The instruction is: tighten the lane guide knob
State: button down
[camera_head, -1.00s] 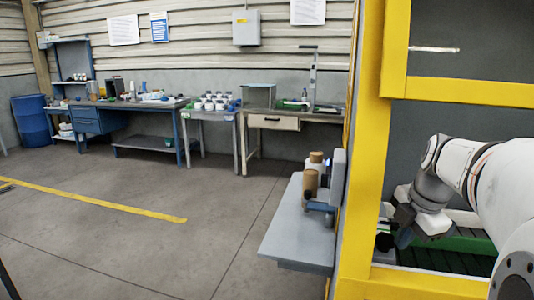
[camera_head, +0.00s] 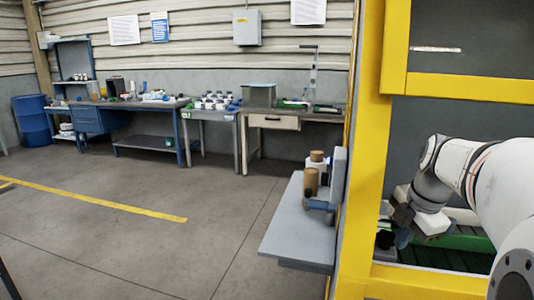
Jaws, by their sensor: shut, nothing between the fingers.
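My gripper (camera_head: 403,238) is inside the yellow-framed opening at the lower right, pointing down. Its fingers look small and dark blue-grey, and they are shut with nothing between them. A round black knob (camera_head: 385,239) shows just left of the fingertips, low in the opening; it looks like the lane guide knob. I cannot tell whether the fingers touch it. The guide that it belongs to is mostly hidden by my gripper and the frame.
The yellow frame (camera_head: 371,150) stands close around my arm, with a crossbar above. A green-edged conveyor (camera_head: 465,243) lies below. A grey shelf (camera_head: 290,235) with brown rolls (camera_head: 311,182) is outside, to the left. Workbenches line the far wall; the floor between is clear.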

jog(key=shift+a, duration=0.3)
jog(key=shift+s+a+b, duration=0.15)
jog(key=shift+a+b, duration=0.05)
jog(key=shift+b, duration=0.2)
jog(key=shift+s+d, duration=0.1)
jog(key=shift+s, duration=0.25)
jog(key=shift+r, duration=0.1)
notch_tip(320, 180, up, 6)
jog(key=p, duration=0.4)
